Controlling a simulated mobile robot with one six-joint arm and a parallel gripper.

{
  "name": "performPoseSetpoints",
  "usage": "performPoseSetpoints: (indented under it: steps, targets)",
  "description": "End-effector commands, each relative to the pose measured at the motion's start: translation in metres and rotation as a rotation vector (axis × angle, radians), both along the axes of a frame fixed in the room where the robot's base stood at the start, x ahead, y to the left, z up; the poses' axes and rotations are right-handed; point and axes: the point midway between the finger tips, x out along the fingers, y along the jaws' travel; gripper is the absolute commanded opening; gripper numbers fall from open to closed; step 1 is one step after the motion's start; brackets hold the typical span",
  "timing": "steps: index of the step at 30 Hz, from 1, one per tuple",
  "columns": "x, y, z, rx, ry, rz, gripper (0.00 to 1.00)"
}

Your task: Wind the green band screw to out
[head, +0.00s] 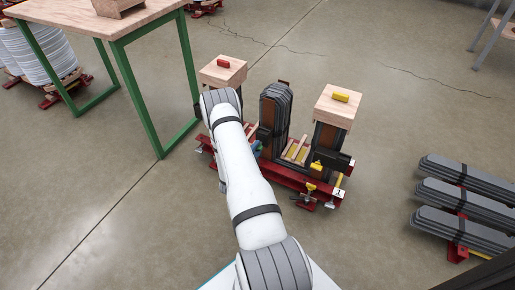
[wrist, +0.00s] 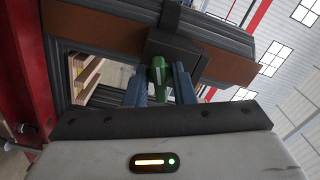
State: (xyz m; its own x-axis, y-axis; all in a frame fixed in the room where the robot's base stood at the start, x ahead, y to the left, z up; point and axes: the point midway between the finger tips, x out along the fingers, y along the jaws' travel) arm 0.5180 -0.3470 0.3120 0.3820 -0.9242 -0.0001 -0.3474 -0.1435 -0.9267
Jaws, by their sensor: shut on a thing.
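The green band screw (wrist: 159,72) shows in the wrist view as a green knob in front of a dark block (wrist: 172,50) on the strapped stack. My gripper (wrist: 160,82) has its two blue fingers on either side of the green screw, shut on it. In the head view my white arm covers most of the screw's area. A small blue part of my gripper (head: 257,148) shows beside the middle dark stack (head: 275,110), and the green screw cannot be made out clearly there.
Wooden blocks with a red piece (head: 223,63) and a yellow piece (head: 340,97) top the two outer posts of the red base frame (head: 321,192). A green-legged table (head: 155,85) stands at left.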

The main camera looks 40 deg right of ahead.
Motion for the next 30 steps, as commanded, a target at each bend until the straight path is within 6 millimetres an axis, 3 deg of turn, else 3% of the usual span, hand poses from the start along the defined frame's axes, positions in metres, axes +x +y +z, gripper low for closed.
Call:
performPoseSetpoints:
  steps: [11,21,30]
  targets:
    - [-0.0013,-0.0004,-0.0009,-0.014,0.040,-0.003,0.00]
    - [-0.0017,-0.0006,-0.0012,-0.150,0.371,-0.002,0.00]
    - [-0.0018,-0.0006,-0.0016,-0.168,0.415,-0.003,0.00]
